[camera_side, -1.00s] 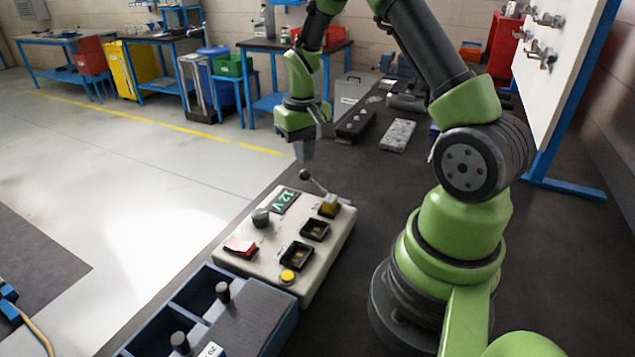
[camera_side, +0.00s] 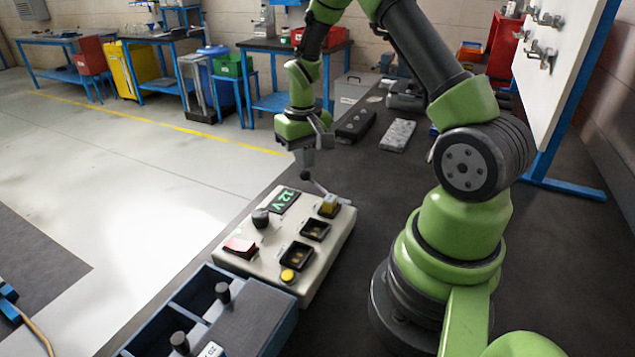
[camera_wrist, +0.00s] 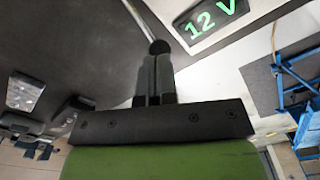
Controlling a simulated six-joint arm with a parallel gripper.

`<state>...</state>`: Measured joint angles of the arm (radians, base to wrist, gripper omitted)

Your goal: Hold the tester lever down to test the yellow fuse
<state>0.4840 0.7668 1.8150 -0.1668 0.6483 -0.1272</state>
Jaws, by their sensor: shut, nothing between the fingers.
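The tester (camera_side: 262,272) is a cream box with a green display (camera_side: 284,200) reading 12 V. The yellow fuse (camera_side: 330,202) sits in a socket at its far right corner. The lever (camera_side: 319,187) is a thin metal rod beside the fuse, slanting up to the left. My gripper (camera_side: 306,174) is shut and empty, pointing down right at the knob. I cannot tell whether it touches the knob.
Dark bench is clear to the tester's right.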

